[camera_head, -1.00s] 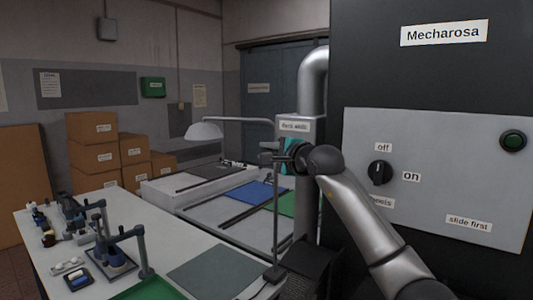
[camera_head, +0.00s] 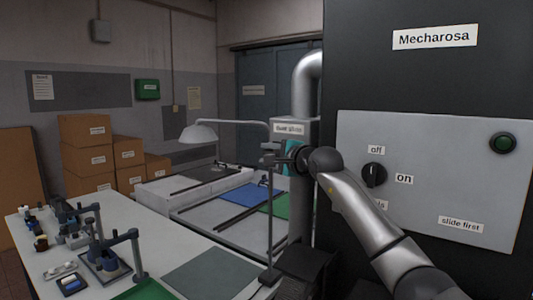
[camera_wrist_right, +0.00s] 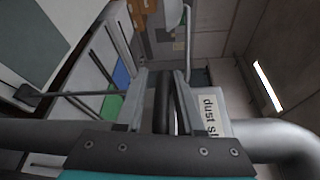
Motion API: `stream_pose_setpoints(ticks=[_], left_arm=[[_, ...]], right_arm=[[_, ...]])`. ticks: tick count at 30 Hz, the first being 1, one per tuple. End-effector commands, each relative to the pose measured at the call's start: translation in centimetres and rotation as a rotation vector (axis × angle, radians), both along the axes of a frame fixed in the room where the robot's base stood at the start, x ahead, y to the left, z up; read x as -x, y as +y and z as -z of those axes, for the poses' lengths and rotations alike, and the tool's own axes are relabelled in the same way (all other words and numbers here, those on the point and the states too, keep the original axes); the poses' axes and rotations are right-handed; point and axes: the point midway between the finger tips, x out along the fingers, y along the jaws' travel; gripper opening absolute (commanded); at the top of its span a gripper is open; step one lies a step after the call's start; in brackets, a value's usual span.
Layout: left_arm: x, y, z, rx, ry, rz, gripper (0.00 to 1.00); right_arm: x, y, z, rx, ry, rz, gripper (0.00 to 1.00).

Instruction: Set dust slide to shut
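The dust slide housing is a grey box (camera_head: 283,127) on the metal duct, with a "dust slide" label on its upper face. My right gripper (camera_head: 272,158) is at the housing just below the label. My left gripper is out of view.
A lamp post (camera_head: 270,220) stands near my right gripper. A workbench (camera_head: 150,235) with tools is at left.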

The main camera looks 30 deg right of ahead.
Motion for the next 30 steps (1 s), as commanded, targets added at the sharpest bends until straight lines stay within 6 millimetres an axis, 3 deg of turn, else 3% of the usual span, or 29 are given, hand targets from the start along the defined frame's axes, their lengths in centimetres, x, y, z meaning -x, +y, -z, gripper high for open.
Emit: stream_pose_setpoints(ticks=[4, 16, 30], left_arm=[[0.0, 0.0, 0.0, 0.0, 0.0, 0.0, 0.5], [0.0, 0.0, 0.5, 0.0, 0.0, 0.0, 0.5], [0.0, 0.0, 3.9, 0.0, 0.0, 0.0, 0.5]], right_arm=[[0.0, -0.2, 0.3, 0.0, 0.006, 0.004, 0.47], [0.9, -0.1, -0.1, 0.002, -0.004, 0.002, 0.47], [7.9, -0.2, -0.4, 0.007, 0.0, 0.002, 0.47]])
